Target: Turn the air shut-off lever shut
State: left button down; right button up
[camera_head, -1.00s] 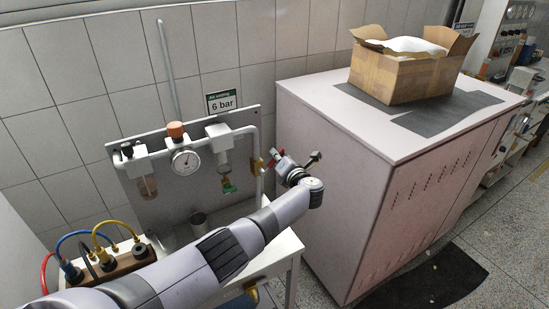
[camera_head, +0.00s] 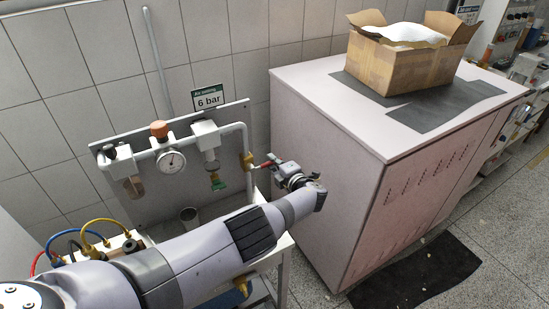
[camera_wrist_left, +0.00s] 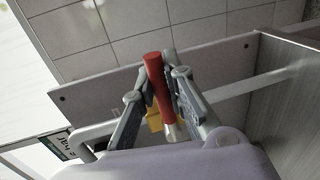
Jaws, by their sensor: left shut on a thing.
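The air shut-off lever has a red handle (camera_head: 264,165) and sits on a brass valve (camera_head: 248,162) at the right end of the grey pipe. In the head view the handle points right, away from the valve, into my left gripper (camera_head: 274,163). In the left wrist view the red handle (camera_wrist_left: 156,78) stands between the two grey fingers of my left gripper (camera_wrist_left: 161,82), which is shut on it. The brass valve (camera_wrist_left: 155,121) is partly hidden behind the handle and fingers there. My right gripper is in neither view.
A pressure gauge (camera_head: 171,161) and filter units are on the grey panel left of the valve. A large pale cabinet (camera_head: 330,180) stands close on the right of my gripper, with an open cardboard box (camera_head: 405,65) on top. Coloured hoses (camera_head: 92,232) are at lower left.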

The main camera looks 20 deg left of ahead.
pick_arm(q)
jog(key=shift+f, duration=0.15)
dwell(0.4)
jog(key=c, duration=1.6)
grip_release()
jog(key=shift+d, duration=0.1)
jog(key=v, duration=1.2)
